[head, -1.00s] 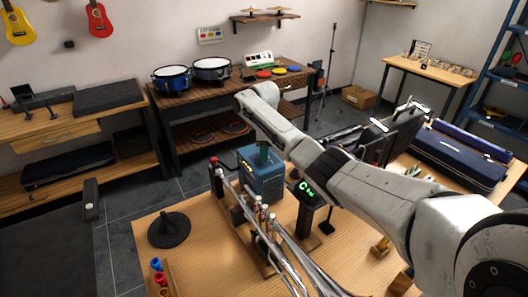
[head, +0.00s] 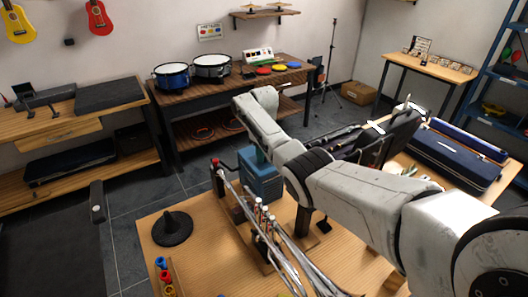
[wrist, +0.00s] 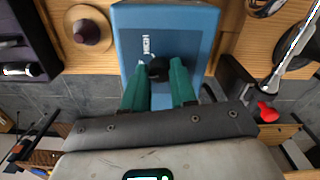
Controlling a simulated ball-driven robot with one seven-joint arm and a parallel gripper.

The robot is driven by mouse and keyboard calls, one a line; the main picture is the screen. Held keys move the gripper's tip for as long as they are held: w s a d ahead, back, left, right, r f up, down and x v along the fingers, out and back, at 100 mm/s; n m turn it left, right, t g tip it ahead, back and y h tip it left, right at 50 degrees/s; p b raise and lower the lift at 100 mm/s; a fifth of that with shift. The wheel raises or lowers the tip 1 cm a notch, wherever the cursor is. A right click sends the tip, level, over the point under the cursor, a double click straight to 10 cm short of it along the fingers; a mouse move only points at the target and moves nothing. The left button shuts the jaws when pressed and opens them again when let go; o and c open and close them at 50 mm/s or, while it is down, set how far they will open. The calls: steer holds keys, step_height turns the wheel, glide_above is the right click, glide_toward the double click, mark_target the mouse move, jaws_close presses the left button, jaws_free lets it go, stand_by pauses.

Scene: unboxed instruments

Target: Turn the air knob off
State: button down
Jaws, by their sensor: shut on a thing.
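The blue box (head: 262,187) stands on the wooden table, partly behind my arm in the head view. The wrist view shows its blue face (wrist: 190,22) with a small white mark and a dark round knob (wrist: 158,68). My gripper (wrist: 159,82) has green fingers, one on each side of the knob, and is shut on it.
Several silvery tubes on a stand (head: 262,225) are in front of the box. A red-topped post (head: 215,172) is left of it.

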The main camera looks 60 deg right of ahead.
steer(key=shift+w+m, duration=0.1)
steer(key=shift+m, duration=1)
steer(key=c, duration=0.9)
jaws_free()
steer(key=shift+r, duration=0.1)
step_height(320, 180, up, 11)
steer(key=b, duration=0.1)
steer(key=shift+a+f, duration=0.1)
steer(key=shift+f, duration=0.15)
